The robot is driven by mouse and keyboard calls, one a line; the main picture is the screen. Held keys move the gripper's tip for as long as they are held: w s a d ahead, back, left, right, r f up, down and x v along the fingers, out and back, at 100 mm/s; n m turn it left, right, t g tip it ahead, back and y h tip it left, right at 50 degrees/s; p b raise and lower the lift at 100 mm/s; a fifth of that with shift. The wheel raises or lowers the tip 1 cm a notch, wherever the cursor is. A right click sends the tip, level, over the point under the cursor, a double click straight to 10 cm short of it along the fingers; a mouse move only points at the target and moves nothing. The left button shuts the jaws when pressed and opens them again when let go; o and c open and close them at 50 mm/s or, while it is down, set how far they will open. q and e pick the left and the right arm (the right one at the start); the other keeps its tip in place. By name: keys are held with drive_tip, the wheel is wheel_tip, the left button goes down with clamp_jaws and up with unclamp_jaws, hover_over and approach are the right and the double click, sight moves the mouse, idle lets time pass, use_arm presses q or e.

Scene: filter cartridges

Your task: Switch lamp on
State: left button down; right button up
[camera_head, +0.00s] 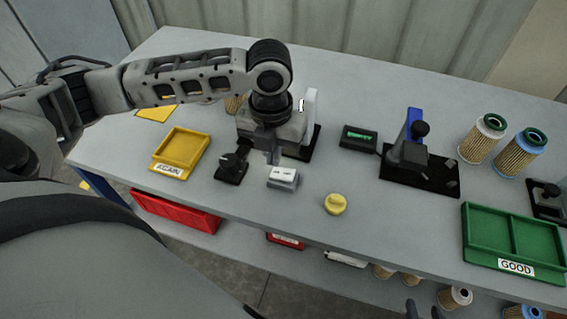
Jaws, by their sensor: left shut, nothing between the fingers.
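My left gripper (273,158) reaches in from the left and points down, shut and empty. Its fingertips are just above and behind a small white-topped grey block with dark markings (283,175), which looks like a rocker switch. I cannot tell whether they touch. A black base with a white upright part (311,105) stands behind the gripper, partly hidden by it. This may be the lamp, but I cannot tell, and no glow shows. A black box with a rotary knob (231,167) sits left of the switch. Dark tips at the bottom edge may be my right gripper (424,310).
A yellow tray (163,166) stands left and a green GOOD tray (480,253) right. A yellow knob (335,204) lies near the front edge. A small display (359,138), a blue-and-black fixture (420,176) and filter cartridges (481,138) stand to the right.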

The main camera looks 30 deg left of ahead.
sight(273, 172)
use_arm(q)
wheel_tip(273, 172, up, 2)
drive_tip(key=shift+r+p, duration=0.2)
drive_tip(key=shift+p, duration=0.25)
wheel_tip(273, 172, up, 2)
drive_tip(key=shift+r, duration=0.1)
idle(0.4)
